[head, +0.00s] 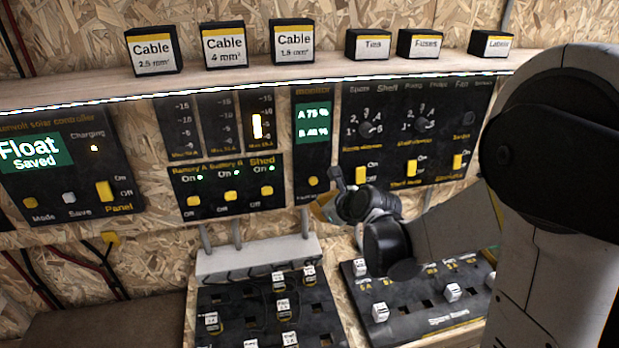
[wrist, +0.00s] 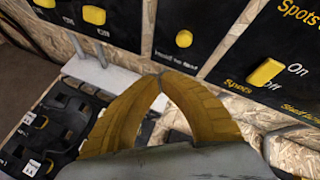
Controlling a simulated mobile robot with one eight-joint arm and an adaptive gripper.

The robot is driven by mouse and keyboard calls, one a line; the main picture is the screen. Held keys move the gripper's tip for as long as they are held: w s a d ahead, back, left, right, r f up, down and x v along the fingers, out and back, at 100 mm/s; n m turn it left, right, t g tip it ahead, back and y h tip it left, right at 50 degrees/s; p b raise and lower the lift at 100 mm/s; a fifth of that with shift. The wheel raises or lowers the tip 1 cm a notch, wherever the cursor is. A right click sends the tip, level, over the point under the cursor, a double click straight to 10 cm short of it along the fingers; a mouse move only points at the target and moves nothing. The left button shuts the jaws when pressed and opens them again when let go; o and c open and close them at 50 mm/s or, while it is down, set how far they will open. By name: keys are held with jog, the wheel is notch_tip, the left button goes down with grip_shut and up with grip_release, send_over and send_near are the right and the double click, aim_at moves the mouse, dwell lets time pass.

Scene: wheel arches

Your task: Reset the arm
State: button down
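My gripper (head: 326,196) is in front of the control panels in the head view, just below and right of the monitor panel (head: 312,150). In the wrist view its two yellow fingers (wrist: 160,76) meet at the tips, with nothing held between them. The round yellow button of the monitor panel (wrist: 184,38) is beyond the fingertips and apart from them in that view. My arm reaches in from the right side of the head view and is bent, with the wrist low in front of the panels.
A shelf (head: 200,88) with labelled boxes, such as a Cable box (head: 224,46), runs above the panels. Yellow switches, such as the Panel switch (head: 105,191), line the wall. Below are a fuse board (head: 240,300) and a spare-fuse board (head: 415,310) with white fuses.

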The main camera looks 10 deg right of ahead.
jog(key=s+r+n+g+h, duration=0.1)
jog(key=s+r+n, duration=0.1)
jog(key=s+n, duration=1.2)
jog(key=s+r+n+g+h, duration=0.1)
jog(key=s+r+n+g, duration=0.1)
jog(key=s+n, duration=1.1)
jog(key=shift+s+d+r+n+g+h, duration=0.35)
jog(key=shift+r+n, duration=0.5)
jog(key=shift+n, duration=0.15)
dwell(0.5)
